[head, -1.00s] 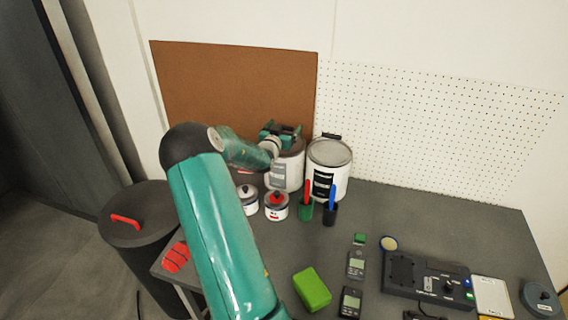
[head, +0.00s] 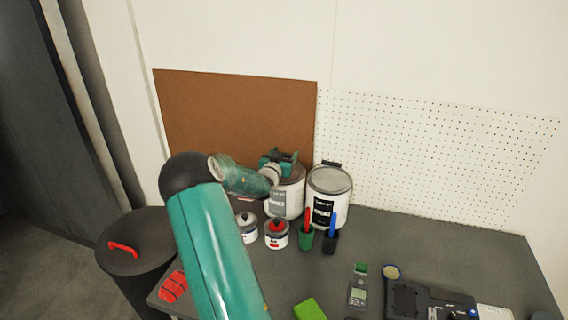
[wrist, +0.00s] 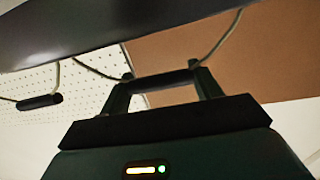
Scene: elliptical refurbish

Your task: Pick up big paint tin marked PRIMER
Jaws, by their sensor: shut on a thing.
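Two big white paint tins stand side by side at the back of the table. The left tin (head: 284,204) has a grey label and the right tin (head: 329,193) a black one; the lettering is too small to read. My gripper (head: 281,160) is above the left tin and hides part of its lid. In the wrist view my gripper (wrist: 155,82) is shut on a black handle grip on a wire bail, the left tin's carrying handle. I cannot tell whether that tin is clear of the table. Another black handle grip (wrist: 40,102) hangs at the left.
Two small tins (head: 247,226) (head: 276,233), a green cup (head: 306,238) and a dark cup (head: 330,241) stand just in front. A brown board (head: 230,115) and white pegboard (head: 430,150) are behind. Devices crowd the front right; a dark bin (head: 140,265) stands left.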

